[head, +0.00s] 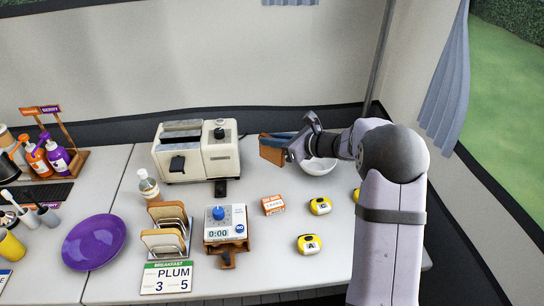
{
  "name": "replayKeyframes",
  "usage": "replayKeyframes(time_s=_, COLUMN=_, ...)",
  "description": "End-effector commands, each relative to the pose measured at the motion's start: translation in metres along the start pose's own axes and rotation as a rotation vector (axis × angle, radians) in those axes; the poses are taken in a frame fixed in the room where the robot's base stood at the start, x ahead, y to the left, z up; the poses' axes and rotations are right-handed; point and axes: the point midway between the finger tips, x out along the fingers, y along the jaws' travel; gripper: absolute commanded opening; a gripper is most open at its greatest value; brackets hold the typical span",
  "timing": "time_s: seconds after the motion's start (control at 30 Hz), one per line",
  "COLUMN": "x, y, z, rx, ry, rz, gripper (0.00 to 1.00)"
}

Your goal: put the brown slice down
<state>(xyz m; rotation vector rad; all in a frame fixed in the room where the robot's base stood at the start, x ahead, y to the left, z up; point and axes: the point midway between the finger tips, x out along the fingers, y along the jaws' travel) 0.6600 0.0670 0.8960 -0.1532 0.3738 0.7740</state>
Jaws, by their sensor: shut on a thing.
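My gripper (277,142) is shut on the brown slice (271,156) and holds it above the table, right of the cream toaster (223,158). The slice is tilted and seen partly edge-on, and the fingers hide some of it. Whether it touches anything cannot be told. A white bowl (321,168) stands below and behind my gripper, partly covered by it. A purple plate (95,242) lies at the left.
A timer device (226,222) reading 0:00 stands right of the rack. An orange box (273,204) and yellow labelled items (320,206) lie to its right. A small bottle (148,184) stands by the toaster. A breakfast sign (168,278) is in front. Bare table (275,260) shows at the front right.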

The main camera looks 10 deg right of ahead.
Motion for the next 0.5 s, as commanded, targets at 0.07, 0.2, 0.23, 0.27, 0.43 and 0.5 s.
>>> replayKeyframes(time_s=0.07, x=0.004, y=0.0, z=-0.009, rx=0.003, ry=0.0, rz=0.0, gripper=0.0)
replayKeyframes(time_s=0.2, x=0.006, y=0.0, z=-0.015, rx=0.0, ry=-0.001, rz=0.0, gripper=0.0)
replayKeyframes(time_s=0.23, x=0.007, y=0.0, z=-0.016, rx=0.0, ry=-0.001, rz=0.0, gripper=0.0)
replayKeyframes(time_s=0.27, x=0.007, y=0.0, z=-0.016, rx=0.0, ry=-0.001, rz=0.0, gripper=0.0)
replayKeyframes(time_s=0.43, x=0.01, y=0.0, z=-0.024, rx=0.002, ry=0.0, rz=0.0, gripper=0.0)
replayKeyframes(time_s=0.5, x=0.013, y=0.0, z=-0.032, rx=0.003, ry=0.001, rz=0.001, gripper=0.0)
